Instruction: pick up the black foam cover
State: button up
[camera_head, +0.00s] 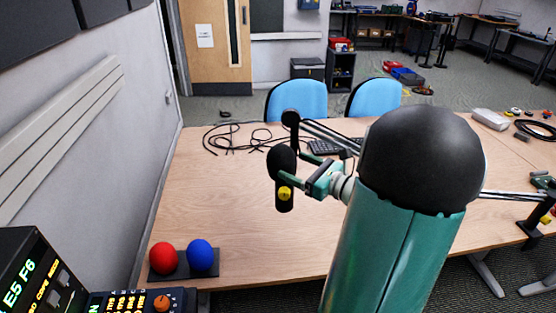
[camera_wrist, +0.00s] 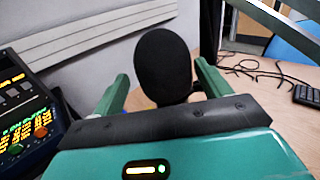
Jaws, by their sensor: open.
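The black foam cover (camera_head: 281,162) is a rounded dark cap on top of an upright black microphone (camera_head: 285,199) with a yellow spot, above the table. In the wrist view the foam cover (camera_wrist: 163,66) stands upright between the two green fingers of my gripper (camera_wrist: 163,84). A gap shows on each side there, so the fingers look apart from it. In the head view my gripper (camera_head: 292,165) reaches in from the right, open, with its fingertips close to the cover. The cover's far side is hidden.
A boom arm (camera_head: 326,132) runs just behind the microphone. Red (camera_head: 163,258) and blue (camera_head: 200,254) balls sit on a dark stand at the table's front left. Loose black cables (camera_head: 232,138) and a keyboard (camera_head: 326,147) lie farther back. The table's left middle is clear.

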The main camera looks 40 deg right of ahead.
aim_at(290, 162)
jog(key=shift+w+f, duration=0.1)
jog(key=shift+w, duration=0.25)
jog(key=shift+s+r, duration=0.2)
jog(key=shift+s, duration=0.05)
jog(key=w, duration=0.3)
jog(key=w+a, duration=0.1)
jog(key=w, duration=0.1)
jog(key=shift+w, duration=0.3)
jog(key=shift+s, duration=0.2)
jog(key=shift+w, duration=0.15)
jog(key=c, duration=0.7)
jog(key=shift+d, duration=0.1)
jog(key=shift+c, duration=0.2)
notch_tip(290, 162, up, 28)
jog(key=shift+f, duration=0.25)
dwell(0.6)
